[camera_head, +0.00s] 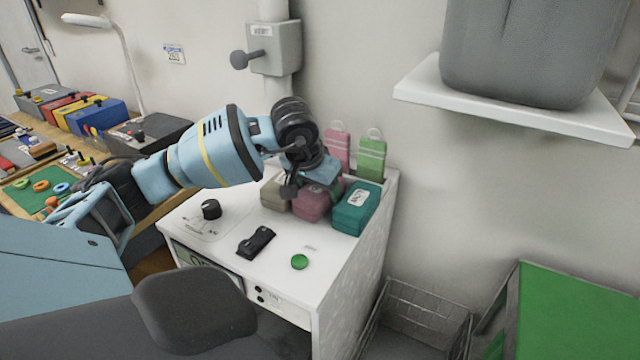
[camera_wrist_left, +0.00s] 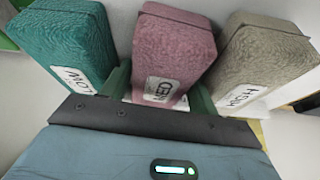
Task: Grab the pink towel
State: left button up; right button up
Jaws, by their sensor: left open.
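The pink towel (camera_head: 312,206) is a folded block on the white cabinet top, between a beige towel (camera_head: 273,193) and a teal towel (camera_head: 357,208). My left gripper (camera_head: 308,187) is open just above it and hides part of its top. In the left wrist view the pink towel (camera_wrist_left: 172,45) is in the middle, with a white label, and one green finger shows on each side of its near end. The teal towel (camera_wrist_left: 68,45) is left and the beige towel (camera_wrist_left: 262,60) right there. I cannot tell whether the fingers touch the towel.
Pink (camera_head: 338,148) and green (camera_head: 371,158) tagged items stand behind the towels against the wall. A black knob (camera_head: 211,209), a black device (camera_head: 256,242) and a green button (camera_head: 299,262) are on the cabinet's front part. A wire basket (camera_head: 420,310) stands right of the cabinet.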

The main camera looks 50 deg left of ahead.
pick_arm(q)
jog(key=c, duration=0.8)
jog(key=shift+r, duration=0.1)
jog(key=shift+r, duration=0.8)
notch_tip(320, 180, up, 2)
jog(key=shift+w+r, duration=0.1)
jog(key=shift+r, duration=0.1)
jog(key=s+d+b, duration=0.1)
jog(key=s, duration=0.3)
jog(key=s+d, duration=0.1)
jog(key=s, duration=0.4)
jog(key=s+d+r+b, duration=0.1)
jog(key=s+d, duration=0.1)
jog(key=s, duration=0.2)
jog(key=shift+s+b, duration=0.2)
jog(key=shift+b, duration=0.15)
jog(key=shift+s+d+r, duration=0.1)
jog(key=shift+s+d, duration=0.15)
jog(key=shift+s, duration=0.25)
jog(key=shift+s+d+r, duration=0.1)
jog(key=shift+s+d, duration=0.1)
jog(key=shift+s, duration=0.3)
